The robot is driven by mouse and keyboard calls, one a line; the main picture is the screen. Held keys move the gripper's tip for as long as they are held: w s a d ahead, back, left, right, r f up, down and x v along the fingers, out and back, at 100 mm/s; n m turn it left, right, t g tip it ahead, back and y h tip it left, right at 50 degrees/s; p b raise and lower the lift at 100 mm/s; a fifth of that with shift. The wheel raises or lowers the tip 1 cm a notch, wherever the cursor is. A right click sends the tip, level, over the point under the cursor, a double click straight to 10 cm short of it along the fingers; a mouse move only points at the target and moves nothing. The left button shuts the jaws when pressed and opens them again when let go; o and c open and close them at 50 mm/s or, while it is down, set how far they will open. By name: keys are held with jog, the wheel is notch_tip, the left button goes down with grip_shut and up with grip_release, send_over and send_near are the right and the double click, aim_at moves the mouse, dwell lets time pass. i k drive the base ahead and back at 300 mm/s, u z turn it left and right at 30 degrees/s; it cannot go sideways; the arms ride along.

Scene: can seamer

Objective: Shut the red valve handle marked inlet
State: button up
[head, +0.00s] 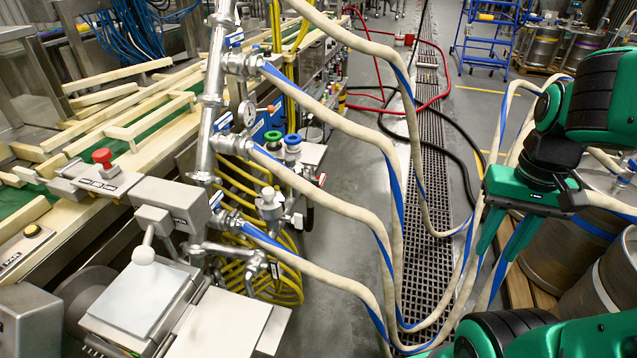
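I cannot make out a red valve handle marked inlet. A small red part (322,179) shows beside the grey machine block at centre left, too small to identify. A steel pipe manifold (212,85) stands at left centre, with several valves and small blue handles, one of them near its top (235,38). My gripper (498,254) is at the right, its two green fingers pointing down and apart.
Pale hoses with blue stripes (390,200) run from the manifold across the floor, between it and my gripper. Steel kegs (570,250) stand behind my arm at right. A red knob (102,156) tops a control box at left. Grey floor by the drain grate (430,130) is partly clear.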

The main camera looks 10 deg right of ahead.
aim_at(321, 177)
jog(key=z, duration=0.4)
jog(key=i, duration=0.95)
jog(key=u, duration=0.05)
